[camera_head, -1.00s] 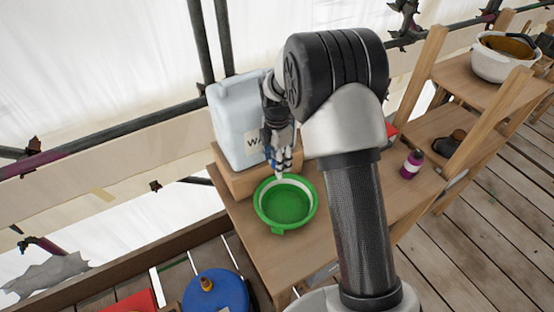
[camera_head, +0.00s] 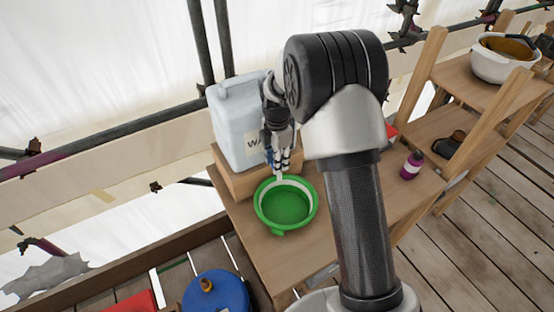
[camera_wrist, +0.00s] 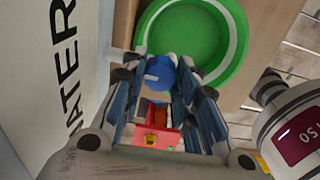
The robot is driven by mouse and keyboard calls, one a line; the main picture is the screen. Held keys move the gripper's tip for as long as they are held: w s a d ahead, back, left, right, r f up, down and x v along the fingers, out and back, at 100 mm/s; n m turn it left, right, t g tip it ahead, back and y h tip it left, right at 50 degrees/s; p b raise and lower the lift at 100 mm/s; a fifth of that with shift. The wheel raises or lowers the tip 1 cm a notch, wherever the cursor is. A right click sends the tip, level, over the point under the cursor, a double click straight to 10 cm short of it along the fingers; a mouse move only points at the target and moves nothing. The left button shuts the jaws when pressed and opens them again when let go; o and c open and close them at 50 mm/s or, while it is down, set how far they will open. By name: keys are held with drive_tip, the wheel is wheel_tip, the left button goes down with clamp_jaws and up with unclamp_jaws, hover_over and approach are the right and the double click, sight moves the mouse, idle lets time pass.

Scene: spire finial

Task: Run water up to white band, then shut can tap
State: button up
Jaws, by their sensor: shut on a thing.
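A white can (camera_head: 235,130) lettered WATER stands on a wooden block. Its lettered side (camera_wrist: 60,60) fills the left of the wrist view. A green bowl (camera_head: 278,230) with a white band inside sits on the table below the can's front. In the wrist view the bowl (camera_wrist: 233,70) lies beyond my fingers. My gripper (camera_head: 279,163) is at the can's front, above the bowl's rear rim. In the wrist view it is shut on the blue tap handle (camera_wrist: 160,72). The spout is mostly hidden by my fingers. I cannot clearly tell the water level against the band.
The wooden block (camera_head: 232,184) raises the can on the table (camera_head: 330,225). A purple bottle (camera_head: 411,166) stands farther right on the table. A blue round container (camera_head: 218,292) is at the lower left. Shelves with a white pot (camera_head: 492,66) stand at the right.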

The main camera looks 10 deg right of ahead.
drive_tip(key=shift+m, duration=0.4)
drive_tip(key=m+p, duration=0.1)
drive_tip(key=m, duration=0.2)
drive_tip(key=shift+m, duration=0.3)
drive_tip(key=m, duration=0.4)
drive_tip(key=shift+m+p, duration=0.3)
drive_tip(key=shift+p, duration=0.05)
drive_tip(key=m, duration=0.4)
drive_tip(key=shift+m, duration=0.3)
drive_tip(key=shift+m+p, duration=0.4)
drive_tip(key=shift+m, duration=1.7)
drive_tip(key=o, duration=1.1)
